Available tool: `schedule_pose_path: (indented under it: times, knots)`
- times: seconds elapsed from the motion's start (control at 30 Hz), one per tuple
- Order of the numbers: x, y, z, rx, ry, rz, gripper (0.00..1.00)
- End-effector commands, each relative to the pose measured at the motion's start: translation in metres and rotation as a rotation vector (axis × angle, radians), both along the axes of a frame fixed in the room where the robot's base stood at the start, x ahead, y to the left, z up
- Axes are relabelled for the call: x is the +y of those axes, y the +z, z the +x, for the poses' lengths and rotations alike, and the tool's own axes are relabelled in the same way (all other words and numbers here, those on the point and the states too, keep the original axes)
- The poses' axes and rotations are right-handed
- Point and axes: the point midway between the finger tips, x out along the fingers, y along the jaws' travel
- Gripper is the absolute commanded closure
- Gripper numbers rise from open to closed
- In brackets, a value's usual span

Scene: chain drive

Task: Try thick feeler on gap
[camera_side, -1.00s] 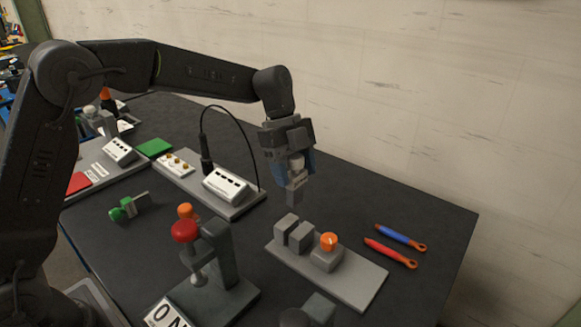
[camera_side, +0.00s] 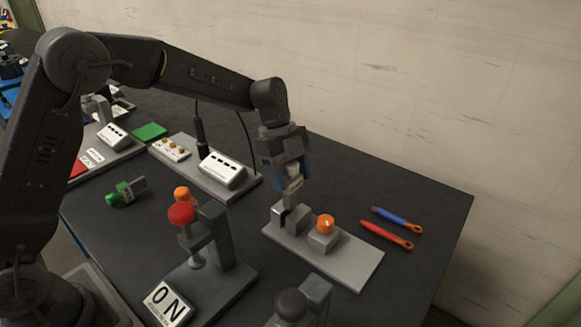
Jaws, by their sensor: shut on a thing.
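My gripper (camera_side: 291,178) points down over the gap fixture and is shut on a pale grey feeler (camera_side: 290,191), whose handle is mostly hidden by the jaws. The feeler's lower end is at the tops of two grey blocks on the fixture; whether it has entered the gap between them I cannot tell. The left block (camera_side: 278,216) is partly covered, and the right block (camera_side: 299,221) stands close beside it. Both sit on a light grey plate (camera_side: 350,267) with an orange knob (camera_side: 325,223) on another block.
A blue-handled tool (camera_side: 397,219) and a red-handled tool (camera_side: 386,235) lie right of the plate. A stand with a red knob (camera_side: 182,213) is in front to the left. A green-and-grey piece (camera_side: 125,193) lies far left.

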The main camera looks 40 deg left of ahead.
Motion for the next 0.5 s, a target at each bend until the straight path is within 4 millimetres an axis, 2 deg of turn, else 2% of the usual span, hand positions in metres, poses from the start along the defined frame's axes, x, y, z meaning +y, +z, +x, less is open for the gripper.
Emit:
schedule_pose_path:
  times: [0.5]
  knots:
    - [-0.0001,-0.0052,0.0001,-0.001,-0.001,0.000,0.82]
